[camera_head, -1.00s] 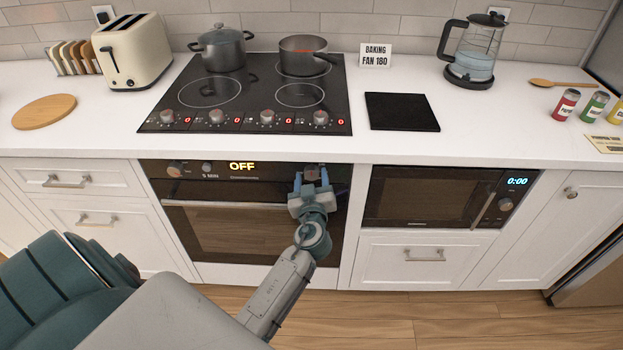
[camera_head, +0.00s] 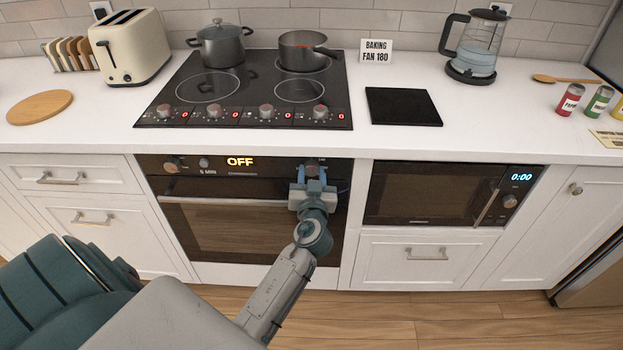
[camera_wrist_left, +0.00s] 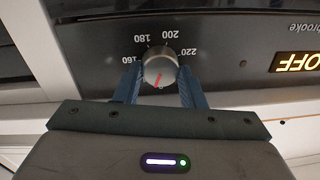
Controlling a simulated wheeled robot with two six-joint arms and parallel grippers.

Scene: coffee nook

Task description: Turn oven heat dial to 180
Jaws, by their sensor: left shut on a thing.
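The oven's heat dial (camera_wrist_left: 160,67) is a round silver knob with a red mark, on the black oven panel (camera_head: 270,165). In the left wrist view, the numbers 160, 180, 200 and 220 show around its upper side. The red mark is on the dial's lower part, slightly left of its middle, away from the numbers. My left gripper (camera_head: 312,174) has its blue fingers on either side of the dial and is shut on it; the fingers also show in the left wrist view (camera_wrist_left: 160,85). The oven display (camera_head: 240,161) reads OFF. My right gripper is not in view.
A second oven knob (camera_head: 172,165) is at the panel's left end. The oven door handle (camera_head: 225,201) runs below the panel, near my left gripper. The white counter (camera_head: 440,140) overhangs above. A sign (camera_head: 376,50) reads BAKING FAN 180. A microwave (camera_head: 445,195) is to the right.

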